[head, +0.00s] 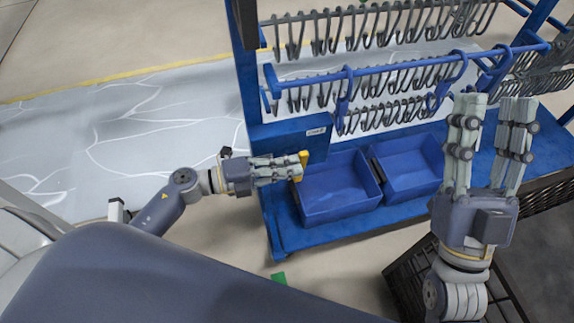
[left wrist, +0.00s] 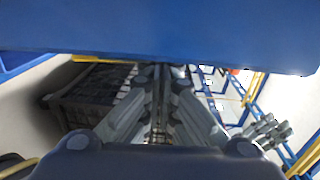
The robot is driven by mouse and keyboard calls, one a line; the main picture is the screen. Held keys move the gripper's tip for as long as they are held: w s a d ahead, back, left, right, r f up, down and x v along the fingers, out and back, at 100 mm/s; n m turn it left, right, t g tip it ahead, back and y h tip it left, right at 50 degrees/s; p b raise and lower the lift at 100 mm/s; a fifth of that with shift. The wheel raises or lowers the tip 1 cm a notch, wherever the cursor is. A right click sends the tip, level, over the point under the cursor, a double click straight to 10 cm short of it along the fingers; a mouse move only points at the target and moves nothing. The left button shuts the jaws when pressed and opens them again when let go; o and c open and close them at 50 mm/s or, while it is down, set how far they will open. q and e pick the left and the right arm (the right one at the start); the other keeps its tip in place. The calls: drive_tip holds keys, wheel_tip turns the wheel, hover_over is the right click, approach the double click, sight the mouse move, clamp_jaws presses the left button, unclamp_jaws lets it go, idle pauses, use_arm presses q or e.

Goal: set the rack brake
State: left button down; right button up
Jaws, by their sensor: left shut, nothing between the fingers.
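The blue rack (head: 283,221) stands on the floor, with rows of hooks above and a low base shelf. A small yellow piece (head: 303,160), which looks like the brake's handle, sits at the lower left of the rack beside a blue panel (head: 290,138). My left gripper (head: 300,166) is shut and empty, its fingertips at the yellow piece; I cannot tell whether they touch. In the left wrist view the shut fingers (left wrist: 160,75) point under a blue surface (left wrist: 150,38), and the yellow piece is not visible. My right gripper (head: 500,100) is open and empty, fingers up, in front of the rack's right side.
Two blue bins (head: 340,207) (head: 410,188) stand on the rack's base. A dark crate (head: 405,280) is on the floor at lower right, under my right arm. A small green block (head: 279,279) lies on the floor.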

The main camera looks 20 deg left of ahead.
drive_tip(key=w+d+f+g+h+p, duration=0.1)
drive_tip(key=w+f+g+h+p, duration=0.1)
drive_tip(key=f+g, duration=0.6)
drive_tip(key=w+f+g+h+p, duration=0.2)
drive_tip(key=w+f+g+p, duration=0.15)
drive_tip(key=f, duration=0.75)
use_arm(q)
drive_tip(key=d+p, duration=0.1)
drive_tip(key=w+d+r+y+p, duration=0.1)
drive_tip(key=p, duration=0.1)
drive_tip(key=shift+w+d+r+g+p, duration=0.15)
drive_tip(key=shift+w+d+g+p, duration=0.15)
drive_tip(key=shift+g, duration=0.1)
use_arm(e)
drive_tip(key=s+d+f+g+h, duration=0.1)
drive_tip(key=s+d+f+g, duration=0.2)
drive_tip(key=s+f+g, duration=0.2)
drive_tip(key=s+d+f+m+g+h, duration=0.1)
drive_tip(key=s+f+g, duration=0.5)
drive_tip(key=s, duration=0.6)
drive_tip(key=shift+d+f+h, duration=0.5)
drive_tip(key=shift+d+h, duration=0.2)
drive_tip(key=shift+d, duration=0.5)
drive_tip(key=shift+s+r, duration=0.1)
